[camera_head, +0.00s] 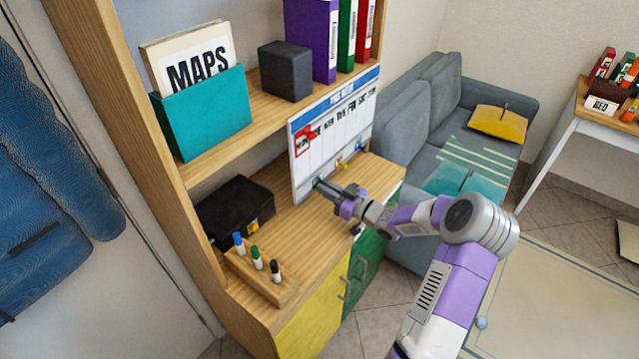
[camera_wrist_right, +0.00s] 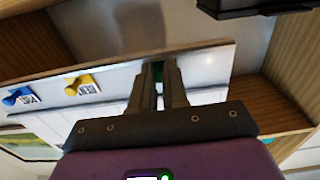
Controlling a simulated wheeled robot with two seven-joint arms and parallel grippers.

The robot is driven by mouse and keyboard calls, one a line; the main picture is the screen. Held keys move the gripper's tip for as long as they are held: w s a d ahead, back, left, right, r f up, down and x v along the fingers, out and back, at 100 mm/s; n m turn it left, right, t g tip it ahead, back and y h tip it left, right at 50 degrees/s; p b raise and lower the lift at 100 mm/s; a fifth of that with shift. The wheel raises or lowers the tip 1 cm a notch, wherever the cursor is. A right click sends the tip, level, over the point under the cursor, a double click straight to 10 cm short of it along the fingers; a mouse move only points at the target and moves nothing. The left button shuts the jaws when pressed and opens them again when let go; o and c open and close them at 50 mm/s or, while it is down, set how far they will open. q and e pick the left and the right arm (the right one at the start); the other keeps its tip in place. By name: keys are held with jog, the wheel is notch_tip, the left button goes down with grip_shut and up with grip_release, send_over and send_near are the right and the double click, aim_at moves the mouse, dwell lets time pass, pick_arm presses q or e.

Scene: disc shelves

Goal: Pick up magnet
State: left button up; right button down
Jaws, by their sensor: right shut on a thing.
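My right gripper (camera_head: 318,184) is at the lower edge of the white week board (camera_head: 335,125). In the right wrist view its fingers (camera_wrist_right: 158,70) are shut on a small green magnet (camera_wrist_right: 157,68), mostly hidden between them, against the white board face. I cannot tell whether the magnet touches the board. A yellow magnet (camera_wrist_right: 82,84) and a blue magnet (camera_wrist_right: 18,97) are on the board beside it; the yellow one (camera_head: 341,161) also shows in the head view. My left gripper is not in view.
The board stands on a wooden shelf unit. A black box (camera_head: 235,211) and a marker holder (camera_head: 262,276) with several markers are at the left on the same surface. A teal maps box (camera_head: 205,115) and a dark cube (camera_head: 286,70) are on the shelf above.

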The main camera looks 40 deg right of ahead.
aim_at(317, 164)
jog(key=shift+s+d+r+p, duration=0.15)
jog(key=shift+s+r+p, duration=0.25)
jog(key=shift+r+p, duration=0.25)
jog(key=r+p, duration=0.1)
jog(key=r, duration=0.1)
jog(key=r+p, duration=0.4)
jog(key=shift+s+d, duration=0.15)
jog(key=shift+s, duration=0.25)
jog(key=p+v, duration=0.4)
jog(key=v, duration=1.4)
jog(key=shift+s, duration=0.2)
